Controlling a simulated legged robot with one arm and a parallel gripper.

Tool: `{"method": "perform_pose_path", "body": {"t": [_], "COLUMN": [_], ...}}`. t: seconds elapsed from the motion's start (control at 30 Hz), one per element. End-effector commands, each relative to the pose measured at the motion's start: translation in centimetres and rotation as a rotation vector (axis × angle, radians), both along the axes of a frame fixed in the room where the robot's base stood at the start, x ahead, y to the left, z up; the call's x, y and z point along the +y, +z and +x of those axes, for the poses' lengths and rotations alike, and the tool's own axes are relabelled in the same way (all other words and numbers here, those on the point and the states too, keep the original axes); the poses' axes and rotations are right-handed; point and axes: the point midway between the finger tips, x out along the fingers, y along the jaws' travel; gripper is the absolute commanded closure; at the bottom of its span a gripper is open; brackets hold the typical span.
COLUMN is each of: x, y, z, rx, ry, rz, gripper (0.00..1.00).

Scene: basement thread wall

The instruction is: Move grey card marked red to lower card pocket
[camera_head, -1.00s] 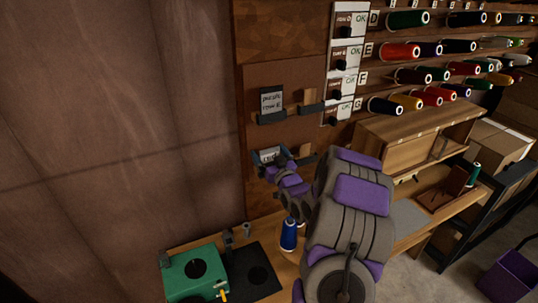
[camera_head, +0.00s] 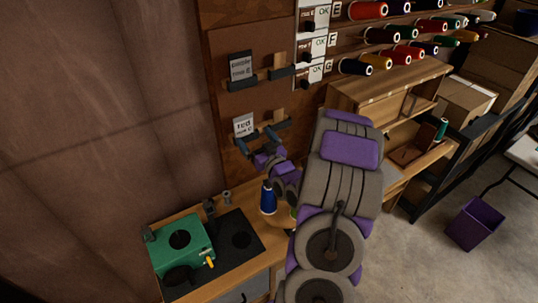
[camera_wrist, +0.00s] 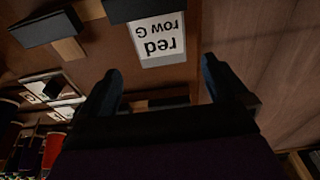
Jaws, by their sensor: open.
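The grey card marked red, row G (camera_head: 243,125) stands upright at the lower left of the wall board, at the lower card pocket (camera_head: 243,138). My gripper (camera_head: 261,144) is just below and right of it, partly covering the pocket in the head view. In the wrist view the card (camera_wrist: 157,42) appears upside down, its lower edge against a dark pocket bar (camera_wrist: 142,9). My gripper (camera_wrist: 162,88) is open, and the card is beyond the fingertips, apart from them.
A grey card marked purple (camera_head: 241,66) stands in the upper pocket (camera_head: 243,84). Wooden pieces stand in the pockets to the right. Thread spools (camera_head: 400,52) line the wall. A blue spool (camera_head: 268,198) and a green machine (camera_head: 182,243) are on the bench below.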

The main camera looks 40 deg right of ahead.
Motion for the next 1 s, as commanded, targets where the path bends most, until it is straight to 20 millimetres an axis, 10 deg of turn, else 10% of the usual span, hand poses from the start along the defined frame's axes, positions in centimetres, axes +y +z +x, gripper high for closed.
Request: {"method": "perform_pose_path", "body": {"t": [1.0], "x": [1.3], "y": [-0.2], "z": [-4.9], "rx": [-0.003], "ry": [-0.001], "rz": [-0.001], "gripper": [0.00]}}
